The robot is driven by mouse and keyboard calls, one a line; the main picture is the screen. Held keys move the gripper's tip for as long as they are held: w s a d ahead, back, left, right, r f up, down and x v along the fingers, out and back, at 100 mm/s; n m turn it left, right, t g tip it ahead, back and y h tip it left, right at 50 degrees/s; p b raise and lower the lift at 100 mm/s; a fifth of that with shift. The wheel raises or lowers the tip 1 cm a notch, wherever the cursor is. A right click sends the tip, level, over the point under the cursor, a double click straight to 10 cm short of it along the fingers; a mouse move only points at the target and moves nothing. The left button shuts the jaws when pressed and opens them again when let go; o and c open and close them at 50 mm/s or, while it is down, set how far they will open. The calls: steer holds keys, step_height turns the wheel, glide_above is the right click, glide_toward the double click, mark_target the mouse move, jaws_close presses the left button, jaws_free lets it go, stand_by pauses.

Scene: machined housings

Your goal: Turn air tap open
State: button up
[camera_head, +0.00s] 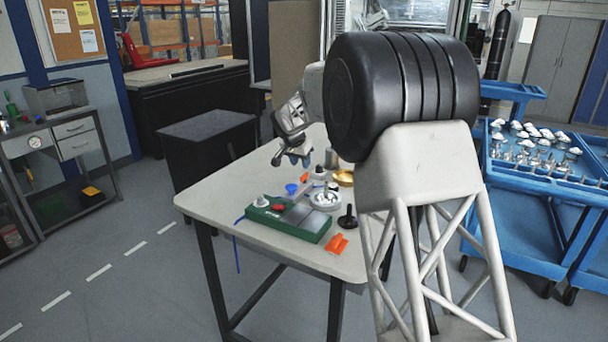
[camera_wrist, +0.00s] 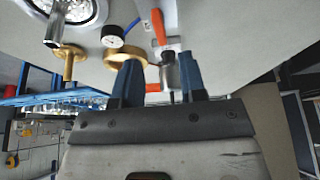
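My gripper (camera_wrist: 160,60) is open in the wrist view, its two blue fingers well apart. An orange lever (camera_wrist: 158,27), which looks like the air tap's handle, lies just beyond the fingertips. A grey metal fitting (camera_wrist: 168,73) shows between the fingers, and I cannot tell if either finger touches it. A second orange piece (camera_wrist: 152,87) shows partly between the fingers. In the head view my gripper (camera_head: 292,160) hangs over the back of the table, above a small orange part (camera_head: 305,177). I cannot tell whether that part is the tap.
On the table (camera_head: 215,200) stand a green case (camera_head: 309,231), a blue cup (camera_head: 291,189) and orange pieces (camera_head: 337,243). The table's left corner is clear.

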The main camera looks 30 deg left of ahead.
mark_target(304, 175)
steer(key=shift+x, duration=3.3)
jaws_close()
